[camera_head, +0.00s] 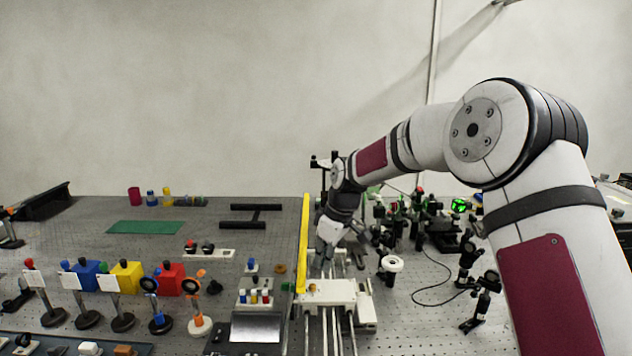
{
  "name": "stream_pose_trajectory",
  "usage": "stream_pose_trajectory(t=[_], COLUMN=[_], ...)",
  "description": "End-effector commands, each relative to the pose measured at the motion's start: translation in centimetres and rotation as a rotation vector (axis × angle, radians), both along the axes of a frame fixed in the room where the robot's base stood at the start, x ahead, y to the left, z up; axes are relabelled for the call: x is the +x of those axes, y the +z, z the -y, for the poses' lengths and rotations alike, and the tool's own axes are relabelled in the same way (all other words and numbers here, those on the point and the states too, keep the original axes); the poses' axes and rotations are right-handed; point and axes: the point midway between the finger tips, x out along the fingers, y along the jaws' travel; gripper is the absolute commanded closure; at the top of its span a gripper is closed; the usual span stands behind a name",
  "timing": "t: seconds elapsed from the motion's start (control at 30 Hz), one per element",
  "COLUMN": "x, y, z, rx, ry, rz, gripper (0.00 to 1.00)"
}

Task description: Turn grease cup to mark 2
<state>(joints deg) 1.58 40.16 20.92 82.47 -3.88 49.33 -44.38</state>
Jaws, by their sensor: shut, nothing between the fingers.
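My gripper (323,266) is small in the head camera view, pointing down above the white carriage (333,291) on the rails, just right of the yellow bar. It is shut and empty. A small orange-yellow piece (312,287) sits on top of the carriage's left part. I cannot tell whether this is the grease cup. No numbered marks can be read at this size. The gripper and wrist partly hide what lies behind them, and I cannot tell whether the fingertips touch anything.
A long yellow bar (303,240) stands left of the rails (331,335). Dark optical mounts (468,255), a white round-topped post (391,264) and a black cable crowd the right. Coloured blocks (126,277) and posts stand at the left. A green mat (145,227) lies farther back with bare bench around it.

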Motion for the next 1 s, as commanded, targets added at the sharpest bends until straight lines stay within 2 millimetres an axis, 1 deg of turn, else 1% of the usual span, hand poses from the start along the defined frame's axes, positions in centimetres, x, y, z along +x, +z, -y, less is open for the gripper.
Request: stream_pose_trajectory(t=[0.33, 0.5, 0.7, 1.0], x=[0.0, 0.0, 0.0, -0.1], y=[-4.2, -5.7, -6.4, -6.7], z=[0.1, 0.1, 0.1, 0.1], rx=[0.0, 0.0, 0.0, -0.002], ry=[-0.001, 0.0, 0.0, 0.0], rz=[-0.002, -0.001, -0.001, -0.005], gripper=[1.0, 1.0, 1.0, 1.0])
